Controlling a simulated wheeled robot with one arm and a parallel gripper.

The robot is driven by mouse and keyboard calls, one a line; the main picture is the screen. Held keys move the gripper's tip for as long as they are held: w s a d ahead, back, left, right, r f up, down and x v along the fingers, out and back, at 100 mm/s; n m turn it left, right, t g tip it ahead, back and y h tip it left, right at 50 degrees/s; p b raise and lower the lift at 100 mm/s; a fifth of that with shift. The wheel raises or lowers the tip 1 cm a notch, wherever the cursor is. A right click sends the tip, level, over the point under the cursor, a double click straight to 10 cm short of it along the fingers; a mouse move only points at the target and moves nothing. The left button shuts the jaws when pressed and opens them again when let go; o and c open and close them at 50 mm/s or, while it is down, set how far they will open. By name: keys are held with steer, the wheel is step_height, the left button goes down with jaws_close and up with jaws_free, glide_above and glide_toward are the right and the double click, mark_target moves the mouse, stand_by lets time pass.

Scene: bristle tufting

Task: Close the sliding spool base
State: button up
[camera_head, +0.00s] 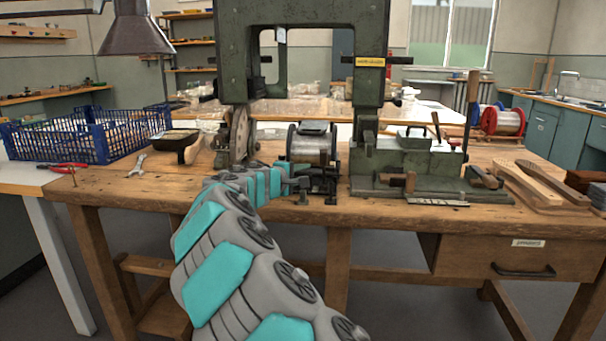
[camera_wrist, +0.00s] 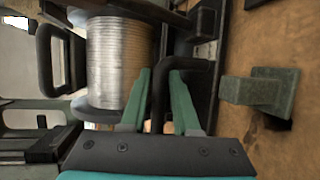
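The spool base is a dark frame on the workbench below the green machine, carrying a spool of silvery wire (camera_head: 312,146). The spool (camera_wrist: 122,60) fills the upper left of the wrist view. A black bent handle (camera_wrist: 190,64) of the base runs between the two green fingers of my gripper (camera_wrist: 161,76). The fingers lie close on either side of the handle; whether they press on it is not clear. In the head view my arm reaches to the front of the base, and my gripper (camera_head: 290,180) is small and partly hidden there.
The green machine (camera_head: 372,90) stands over the base, with a vise-like block (camera_head: 405,160) to its right. A blue crate (camera_head: 85,135), a wrench (camera_head: 138,164) and red pliers (camera_head: 62,167) lie at left. Wooden pieces (camera_head: 540,185) lie at right. The bench's front left is clear.

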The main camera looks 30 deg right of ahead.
jaws_close()
steer(key=shift+r, duration=0.2)
stand_by(0.9)
